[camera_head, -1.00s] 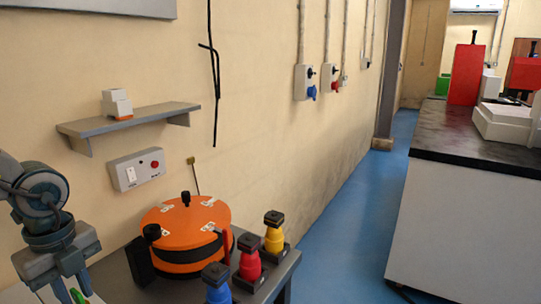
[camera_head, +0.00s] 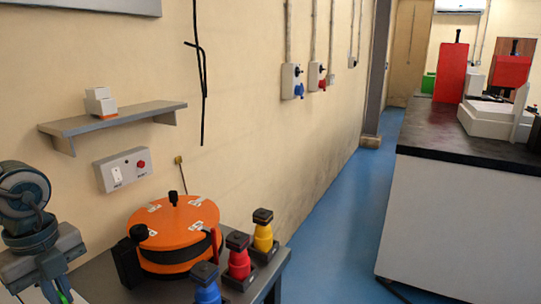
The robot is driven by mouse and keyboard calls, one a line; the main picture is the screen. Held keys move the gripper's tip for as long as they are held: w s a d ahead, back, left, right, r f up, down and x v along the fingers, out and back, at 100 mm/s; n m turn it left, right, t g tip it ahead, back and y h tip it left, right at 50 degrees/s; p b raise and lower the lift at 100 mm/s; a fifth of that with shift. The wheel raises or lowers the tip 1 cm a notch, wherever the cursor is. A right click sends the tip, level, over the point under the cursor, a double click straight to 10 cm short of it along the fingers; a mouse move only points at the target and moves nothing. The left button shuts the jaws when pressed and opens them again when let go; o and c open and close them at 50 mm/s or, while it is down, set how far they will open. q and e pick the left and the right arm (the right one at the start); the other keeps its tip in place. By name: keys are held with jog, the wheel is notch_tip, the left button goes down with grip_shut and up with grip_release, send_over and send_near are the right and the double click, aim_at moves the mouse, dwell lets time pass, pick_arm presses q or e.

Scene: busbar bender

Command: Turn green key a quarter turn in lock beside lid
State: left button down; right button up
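My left gripper (camera_head: 45,290) hangs at the lower left corner, pointing down, with its fingertips cut off by the bottom edge. A small green piece (camera_head: 65,297) shows between its fingers. It may be the green key, but its shape and whether the fingers grip it cannot be told. The round orange lid (camera_head: 178,224) with a black knob sits on a black-banded drum on a grey table, right of the gripper. A black block (camera_head: 127,262) stands at its left side and a red upright piece (camera_head: 213,243) at its right. No lock can be made out clearly. My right gripper is out of view.
Blue (camera_head: 207,293), red (camera_head: 239,263) and yellow (camera_head: 263,236) black-capped pieces stand along the grey table's right side. A switch box (camera_head: 122,169) and a shelf (camera_head: 110,119) are on the wall. Blue floor separates this table from a black-topped bench (camera_head: 440,140).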

pick_arm(q)
jog(key=shift+m, duration=0.6)
jog(key=c, duration=1.5)
grip_release()
